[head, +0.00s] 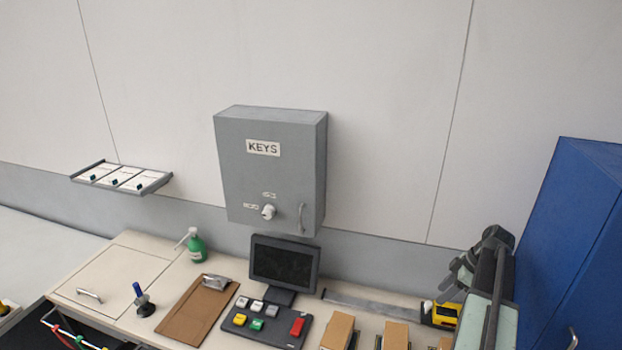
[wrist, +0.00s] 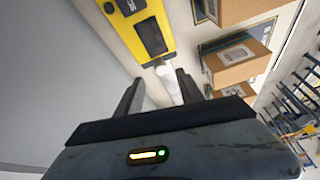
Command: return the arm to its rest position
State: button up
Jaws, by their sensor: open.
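My arm (head: 490,295) shows at the right of the head view, raised in front of the wall and the blue cabinet. My gripper (head: 448,284) is at its upper left, above the yellow device, and small in this view. In the wrist view my gripper (wrist: 160,86) is open, its two dark fingers spread apart. A small white object (wrist: 169,84) shows between the fingers, beyond them; I cannot tell its distance. Nothing is visibly gripped.
A yellow device (head: 440,313) and cardboard boxes (head: 338,331) lie on the bench below the arm. The blue cabinet (head: 580,245) stands close on the right. A grey key box (head: 268,175) hangs on the wall. The air left of the arm is clear.

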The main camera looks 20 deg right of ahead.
aim_at(431, 306)
jog(key=b+x, duration=0.4)
jog(key=x, duration=0.2)
jog(key=shift+s+f+b, duration=0.15)
jog(key=shift+b, duration=0.25)
jog(key=shift+s+a, duration=0.25)
jog(key=shift+s, duration=0.05)
